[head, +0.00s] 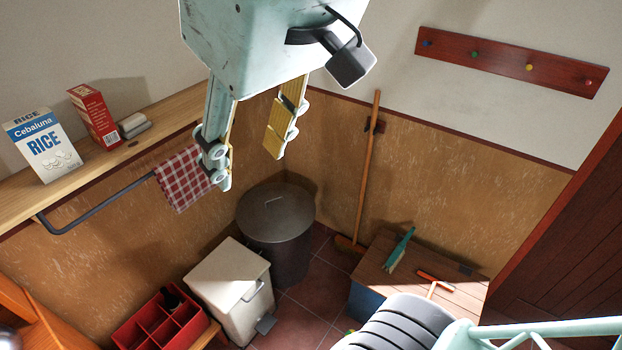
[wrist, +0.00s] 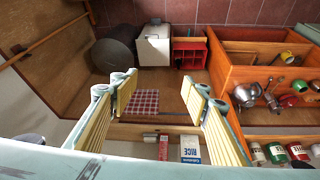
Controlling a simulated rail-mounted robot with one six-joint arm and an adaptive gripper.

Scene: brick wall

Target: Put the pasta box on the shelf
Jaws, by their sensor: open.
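The wooden shelf (head: 70,178) runs along the left wall. A white and blue rice box (head: 42,145) and a red box (head: 94,116) stand on it; I cannot read the red box's label, so I cannot tell whether it is the pasta box. No other box that could be pasta is clear to me. In the wrist view the red box (wrist: 163,146) and rice box (wrist: 190,149) show low between my fingers. My gripper (head: 247,168) is open and empty, high in the room to the right of the shelf, apart from everything.
A small pale item (head: 134,125) lies beside the red box. A checked towel (head: 183,177) hangs from a rail under the shelf. Below stand a dark bin (head: 276,225), a white pedal bin (head: 230,285) and a red caddy (head: 160,325).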

